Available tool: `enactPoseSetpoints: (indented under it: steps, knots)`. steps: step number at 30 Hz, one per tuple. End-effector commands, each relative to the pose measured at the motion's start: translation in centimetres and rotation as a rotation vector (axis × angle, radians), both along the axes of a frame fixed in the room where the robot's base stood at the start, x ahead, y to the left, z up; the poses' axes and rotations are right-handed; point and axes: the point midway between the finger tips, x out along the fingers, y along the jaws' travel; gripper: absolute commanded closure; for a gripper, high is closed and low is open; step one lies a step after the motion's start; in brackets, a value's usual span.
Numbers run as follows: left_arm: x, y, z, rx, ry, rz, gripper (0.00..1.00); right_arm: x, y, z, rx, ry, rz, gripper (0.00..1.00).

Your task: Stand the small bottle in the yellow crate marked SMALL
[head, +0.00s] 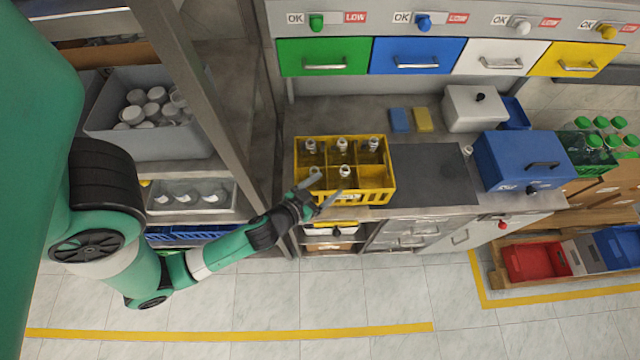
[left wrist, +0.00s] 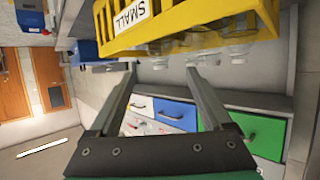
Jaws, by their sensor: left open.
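The yellow crate (head: 376,197) stands on the counter, divided into compartments. In the left wrist view its wall (left wrist: 205,38) bears the label SMALL (left wrist: 132,15) and fills the top of the picture, upside down. Small clear bottles with pale tops stand in it: three along the back row, including the back middle bottle (head: 342,146), and one in the front middle (head: 345,172). In the left wrist view the jaws (left wrist: 160,70) look empty. My right gripper is out of view.
A dark mat (head: 434,172) lies right of the crate, then a blue box (head: 525,160). Blue and yellow sponges (head: 411,120) lie behind. Coloured drawers (head: 326,57) hang above.

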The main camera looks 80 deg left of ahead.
Motion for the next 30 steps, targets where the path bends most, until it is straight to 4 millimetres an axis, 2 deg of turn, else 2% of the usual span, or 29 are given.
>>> enactPoseSetpoints:
  steps: [3, 7, 17, 20, 23, 25, 26, 27, 29, 30]
  knots:
    - [-1.2, -1.0, 0.4, 0.000, 0.000, -0.004, 0.17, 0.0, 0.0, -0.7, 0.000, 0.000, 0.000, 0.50]
    - [-1.8, -1.3, 0.8, 0.000, 0.000, -0.001, 0.17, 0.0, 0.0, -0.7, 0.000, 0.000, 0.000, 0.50]
    - [-1.8, -1.3, 0.9, -0.001, -0.001, 0.000, 0.17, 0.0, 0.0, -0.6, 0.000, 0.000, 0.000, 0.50]
    - [-0.7, -1.2, 1.7, 0.004, -0.023, -0.006, 0.17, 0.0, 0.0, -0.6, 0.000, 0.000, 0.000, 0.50]
    - [3.2, -1.2, 5.3, 0.017, -0.109, -0.030, 0.17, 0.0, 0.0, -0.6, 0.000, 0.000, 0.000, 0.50]
    - [7.5, -1.5, 9.9, 0.030, -0.211, -0.067, 0.17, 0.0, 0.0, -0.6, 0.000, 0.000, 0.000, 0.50]
    - [9.5, -1.8, 12.4, 0.038, -0.263, -0.087, 0.17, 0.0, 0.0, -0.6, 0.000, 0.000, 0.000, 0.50]
    - [12.0, -2.5, 16.3, 0.048, -0.337, -0.120, 0.17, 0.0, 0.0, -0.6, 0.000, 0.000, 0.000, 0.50]
    - [15.2, -3.8, 22.6, 0.066, -0.451, -0.175, 0.17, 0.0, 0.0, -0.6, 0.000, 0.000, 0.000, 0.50]
    - [16.8, -5.0, 27.0, 0.079, -0.527, -0.217, 0.17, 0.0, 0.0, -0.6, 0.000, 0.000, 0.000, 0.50]
